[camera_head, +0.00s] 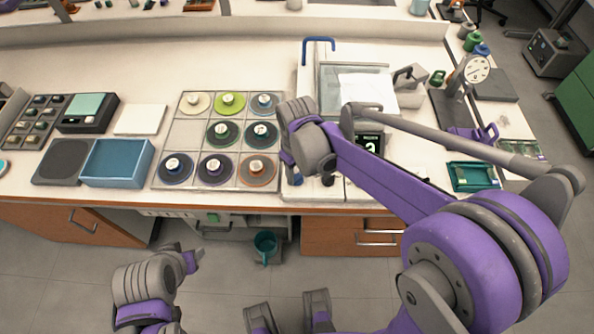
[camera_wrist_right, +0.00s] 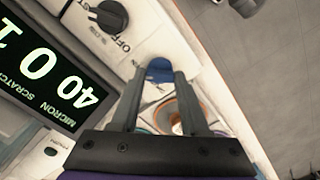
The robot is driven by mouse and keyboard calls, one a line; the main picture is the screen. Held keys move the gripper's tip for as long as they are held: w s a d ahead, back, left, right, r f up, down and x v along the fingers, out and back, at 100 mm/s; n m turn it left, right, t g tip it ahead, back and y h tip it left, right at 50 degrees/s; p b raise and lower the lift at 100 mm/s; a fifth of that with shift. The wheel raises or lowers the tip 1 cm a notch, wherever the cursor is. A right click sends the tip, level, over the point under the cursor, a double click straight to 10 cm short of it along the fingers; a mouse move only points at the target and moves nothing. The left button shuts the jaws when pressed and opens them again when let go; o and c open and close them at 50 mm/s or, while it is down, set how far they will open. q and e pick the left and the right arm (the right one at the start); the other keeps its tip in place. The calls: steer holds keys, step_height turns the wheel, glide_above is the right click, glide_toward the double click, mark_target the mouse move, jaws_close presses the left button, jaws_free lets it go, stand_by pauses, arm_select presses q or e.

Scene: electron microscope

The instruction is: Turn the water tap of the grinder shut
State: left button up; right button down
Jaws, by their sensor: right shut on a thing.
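The grinder (camera_head: 307,90) stands on the bench right of centre, with a blue arched spout (camera_head: 319,41) at its back left. A blue knob, which looks like the water tap (camera_head: 297,180), is at its front left. The knob also shows in the right wrist view (camera_wrist_right: 160,70). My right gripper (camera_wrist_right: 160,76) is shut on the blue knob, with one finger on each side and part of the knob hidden. In the head view, its wrist is over the knob. My left arm (camera_head: 150,285) is low at the left, off the bench; its jaw state is unclear.
A black dial (camera_wrist_right: 108,15) and a lit display (camera_wrist_right: 45,75) are close to the right gripper. Several coloured discs (camera_head: 222,134) lie in a tray left of the grinder. A blue bin (camera_head: 116,164) stands farther left. The front edge drops to open floor.

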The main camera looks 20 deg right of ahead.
steer(key=n, duration=0.4)
steer(key=shift+n, duration=0.4)
steer(key=n, duration=0.4)
steer(key=shift+n+b, duration=0.3)
steer(key=shift+b, duration=0.1)
steer(key=n, duration=0.4)
steer(key=shift+n, duration=2.2)
steer(key=shift+c, duration=2)
jaws_free()
